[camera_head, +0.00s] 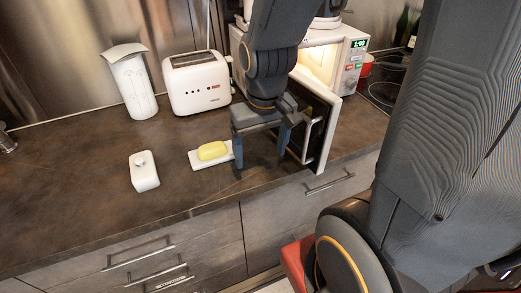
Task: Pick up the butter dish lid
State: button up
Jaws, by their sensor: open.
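The butter dish lid (144,172) is a small white box-shaped cover with a round knob on top. It sits on the dark counter at the left, apart from its dish. The white butter dish (226,161) lies to its right with a yellow block of butter (212,151) on it. My gripper (258,174) points down over the counter, right of the butter dish and in front of the microwave. Its two fingers are spread apart and nothing shows between them.
Counter (85,205) around the lid is clear. Drawers with handles lie below the front edge.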

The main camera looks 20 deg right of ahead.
aim_at(143, 168)
jog(key=k, duration=0.5)
jog(key=z, duration=2.2)
jog(key=k, duration=1.35)
jog(key=u, duration=1.7)
jog(key=i, duration=1)
jog(key=z, duration=0.05)
